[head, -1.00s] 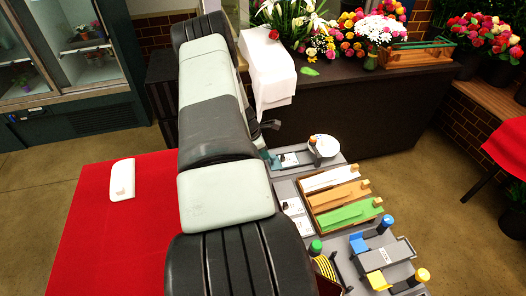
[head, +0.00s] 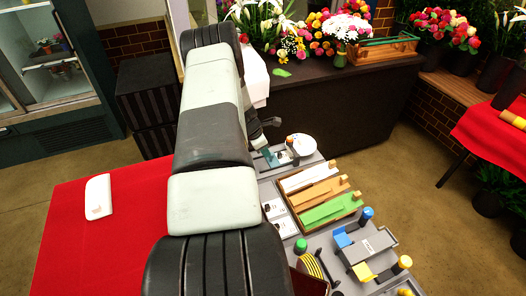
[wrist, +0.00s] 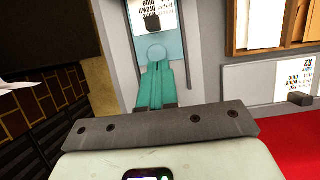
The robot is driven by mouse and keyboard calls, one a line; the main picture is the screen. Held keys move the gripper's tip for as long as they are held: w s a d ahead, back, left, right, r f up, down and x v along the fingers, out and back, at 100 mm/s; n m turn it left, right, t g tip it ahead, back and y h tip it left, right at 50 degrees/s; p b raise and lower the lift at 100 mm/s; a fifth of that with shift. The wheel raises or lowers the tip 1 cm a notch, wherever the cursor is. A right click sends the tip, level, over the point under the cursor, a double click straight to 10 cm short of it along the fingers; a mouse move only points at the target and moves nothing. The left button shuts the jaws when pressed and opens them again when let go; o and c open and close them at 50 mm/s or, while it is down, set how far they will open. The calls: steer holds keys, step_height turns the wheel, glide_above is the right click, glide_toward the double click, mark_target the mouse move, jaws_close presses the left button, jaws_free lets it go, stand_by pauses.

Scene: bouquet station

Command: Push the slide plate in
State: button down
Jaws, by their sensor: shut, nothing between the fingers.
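My gripper (wrist: 158,82) has teal fingers that are shut together and empty. In the wrist view the fingertips lie over the near end of a pale blue plate, which I take to be the slide plate (wrist: 172,40). It carries a white label, a dark knob and a round teal mark just beyond the fingertips. I cannot tell whether the fingers touch it. In the head view the fingers (head: 269,156) are at the left of the small slide unit (head: 284,157), by a round white dish (head: 303,145). My arm hides the area left of it.
A wooden tray (head: 309,223) with white, orange and green blocks lies close in front. Blue and yellow fixtures (head: 368,250) stand nearer. A dark counter (head: 335,110) with flowers is behind. The red table (head: 115,235) at left is mostly clear except for a white object (head: 98,197).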

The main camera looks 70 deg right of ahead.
steer(key=w+a+r+m+t, duration=0.1)
steer(key=w+a+r, duration=0.4)
steer(key=r, duration=0.4)
steer(key=w+a+r+m+t, duration=0.1)
steer(key=w+a+r, duration=0.35)
steer(key=r, duration=0.45)
steer(key=w+a+r, duration=0.4)
steer(key=w+r, duration=0.1)
steer(key=r, duration=0.3)
steer(key=w+a+r+m+t, duration=0.2)
steer(key=w+a+r, duration=0.1)
steer(key=a+r, duration=1.05)
steer(key=s+a+r+m+t, duration=0.1)
steer(key=s+a+r, duration=0.15)
steer(key=a, duration=0.45)
steer(key=s+a+r+m+t, duration=0.1)
steer(key=a+r, duration=0.2)
steer(key=a, duration=0.5)
steer(key=s+a+r+m+t+y, duration=0.2)
steer(key=s+a+r+y, duration=0.1)
steer(key=s+a, duration=0.9)
steer(key=shift+s+a+m+t, duration=0.3)
steer(key=shift+s+t, duration=0.1)
steer(key=shift+s, duration=0.1)
